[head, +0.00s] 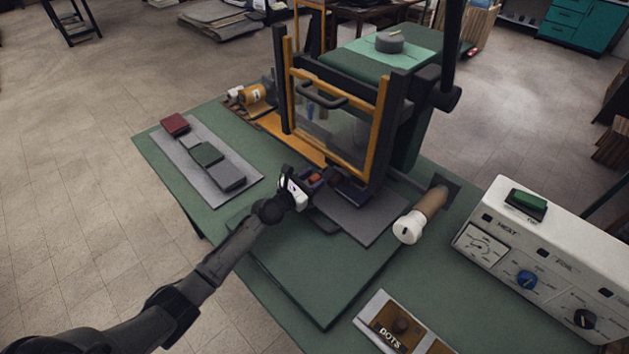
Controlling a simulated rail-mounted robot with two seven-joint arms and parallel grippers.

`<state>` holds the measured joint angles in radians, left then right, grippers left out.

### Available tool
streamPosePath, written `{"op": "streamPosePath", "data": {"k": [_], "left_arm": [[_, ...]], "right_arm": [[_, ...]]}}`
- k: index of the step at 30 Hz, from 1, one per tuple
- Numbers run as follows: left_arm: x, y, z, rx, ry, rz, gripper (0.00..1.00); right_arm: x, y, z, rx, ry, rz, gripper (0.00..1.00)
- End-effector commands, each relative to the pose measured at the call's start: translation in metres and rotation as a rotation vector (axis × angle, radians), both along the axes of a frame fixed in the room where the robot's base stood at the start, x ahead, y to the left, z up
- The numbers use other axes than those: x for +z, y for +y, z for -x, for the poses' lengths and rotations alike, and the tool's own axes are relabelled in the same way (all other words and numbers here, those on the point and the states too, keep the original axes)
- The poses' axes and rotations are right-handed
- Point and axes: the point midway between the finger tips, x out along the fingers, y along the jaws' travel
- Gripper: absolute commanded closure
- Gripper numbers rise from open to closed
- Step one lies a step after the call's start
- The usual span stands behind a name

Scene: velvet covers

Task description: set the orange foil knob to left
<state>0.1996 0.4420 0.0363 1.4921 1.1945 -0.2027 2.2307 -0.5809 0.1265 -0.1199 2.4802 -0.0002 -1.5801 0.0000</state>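The white control box (545,262) stands at the right. Its face has a pale dial (483,246) under a HEAT label, a blue knob (527,280) and a black knob (585,319). A label that seems to read FOIL is above the blue knob. I see no orange knob on the box. My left gripper (325,192) is over the middle of the green table, low in front of the press and well left of the box. Its fingers are dark and small against dark parts, so their opening is unclear. My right gripper is not in view.
The press (375,130) with its orange-framed guard stands behind my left gripper. A white-capped roll (409,226) lies between gripper and box. A grey strip (198,158) with several blocks is at left. A DOTS tray (366,322) is at front. Green table (250,315) is bare at front left.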

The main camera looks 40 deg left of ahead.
Motion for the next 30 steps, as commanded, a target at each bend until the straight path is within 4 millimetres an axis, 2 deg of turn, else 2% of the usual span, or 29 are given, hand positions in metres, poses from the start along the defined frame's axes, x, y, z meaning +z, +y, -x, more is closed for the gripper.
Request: {"op": "streamPosePath", "data": {"k": [3,10,14,22,30], "left_arm": [[0.001,-0.001,0.000,0.000,-0.002,0.000,0.45],[0.002,-0.001,0.000,-0.001,-0.003,0.000,0.45],[0.001,-0.001,0.009,-0.002,-0.001,0.000,0.45],[0.002,0.003,0.057,-0.002,0.000,0.000,0.45],[0.000,0.006,0.106,-0.001,-0.001,-0.001,0.45]], "right_arm": [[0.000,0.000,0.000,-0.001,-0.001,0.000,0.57],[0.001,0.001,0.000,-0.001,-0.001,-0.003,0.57],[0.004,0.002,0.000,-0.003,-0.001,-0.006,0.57],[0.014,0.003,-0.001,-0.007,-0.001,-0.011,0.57],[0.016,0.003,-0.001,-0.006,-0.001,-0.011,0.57]]}}
